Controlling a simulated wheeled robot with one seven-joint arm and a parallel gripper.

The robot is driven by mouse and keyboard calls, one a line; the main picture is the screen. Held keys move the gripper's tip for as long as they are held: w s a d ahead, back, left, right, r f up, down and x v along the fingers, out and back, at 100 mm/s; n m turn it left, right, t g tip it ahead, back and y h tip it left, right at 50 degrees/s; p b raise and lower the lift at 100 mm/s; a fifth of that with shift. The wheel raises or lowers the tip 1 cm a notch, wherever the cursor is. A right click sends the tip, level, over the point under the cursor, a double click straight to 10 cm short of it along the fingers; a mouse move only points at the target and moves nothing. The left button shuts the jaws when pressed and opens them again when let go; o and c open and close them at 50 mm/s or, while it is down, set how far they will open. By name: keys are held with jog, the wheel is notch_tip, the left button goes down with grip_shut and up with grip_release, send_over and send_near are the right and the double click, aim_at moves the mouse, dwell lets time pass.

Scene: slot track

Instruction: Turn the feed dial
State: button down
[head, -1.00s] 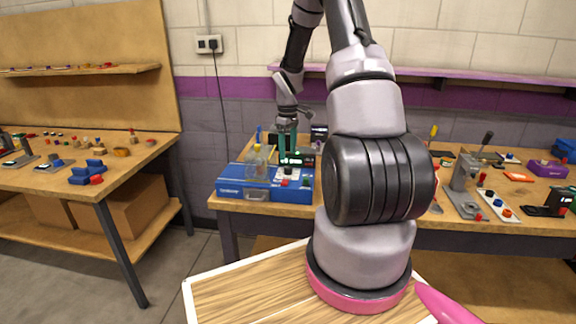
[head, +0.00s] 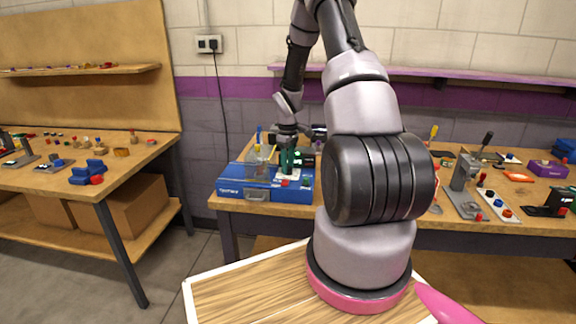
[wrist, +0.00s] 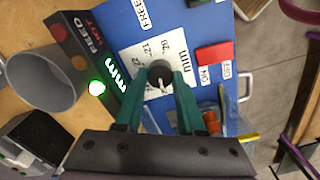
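The feed dial (wrist: 160,74) is a dark round knob with a pale pointer mark, on a white scale plate (wrist: 140,55) with numbers and "mm". The plate is on a blue machine box (wrist: 262,50), which stands on the bench in the head view (head: 232,184). My gripper (wrist: 161,80) has teal fingers, apart, one on each side of the dial, with a narrow gap seeming to show beside it. In the head view, my gripper (head: 288,170) points down at the box's top, and the dial is hidden there.
A red block (wrist: 214,54) sits on the box right of the dial. A dark panel with a lit green button (wrist: 97,87) and a grey cup (wrist: 45,80) are to the left.

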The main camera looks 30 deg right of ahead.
jog(key=shift+m, duration=0.4)
jog(key=m, duration=0.2)
jog(key=shift+m, duration=0.4)
jog(key=m, duration=0.4)
dwell(0.4)
jog(key=c, duration=0.5)
grip_release()
notch_tip(320, 180, up, 11)
